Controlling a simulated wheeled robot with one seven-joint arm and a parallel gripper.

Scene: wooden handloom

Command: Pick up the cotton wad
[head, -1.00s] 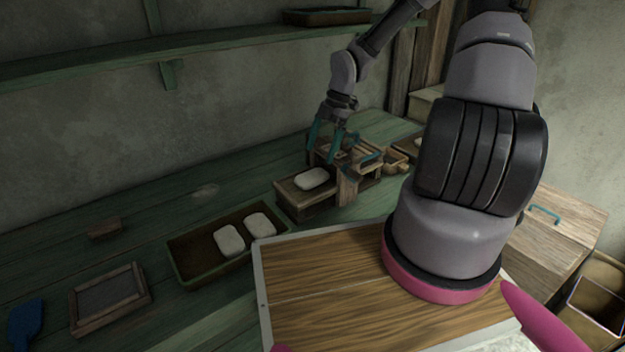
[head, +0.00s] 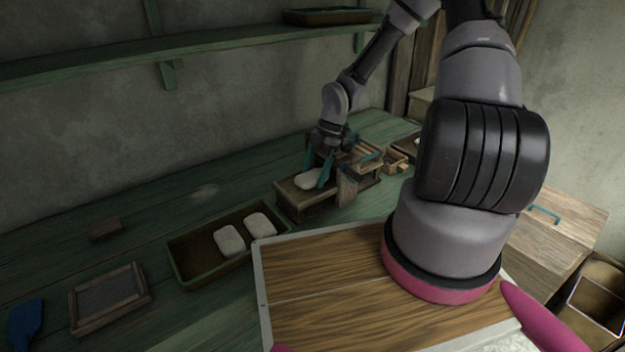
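One white cotton wad (head: 306,181) lies on the low wooden block at the front of the small wooden loom (head: 353,162). Two more white wads, a left one (head: 229,240) and a right one (head: 261,224), lie in the green-rimmed tray (head: 180,262). My gripper (head: 318,177) points down at the wad on the block. Its teal fingers are apart, and the nearer one covers the wad's right end. I cannot tell whether either finger touches the wad.
A framed slate (head: 108,297), a blue scraper (head: 25,322) and a small brown block (head: 105,229) lie on the green bench at left. A wooden board (head: 340,290) fills the front. A shelf (head: 170,50) runs along the wall above. The bench behind the tray is mostly clear.

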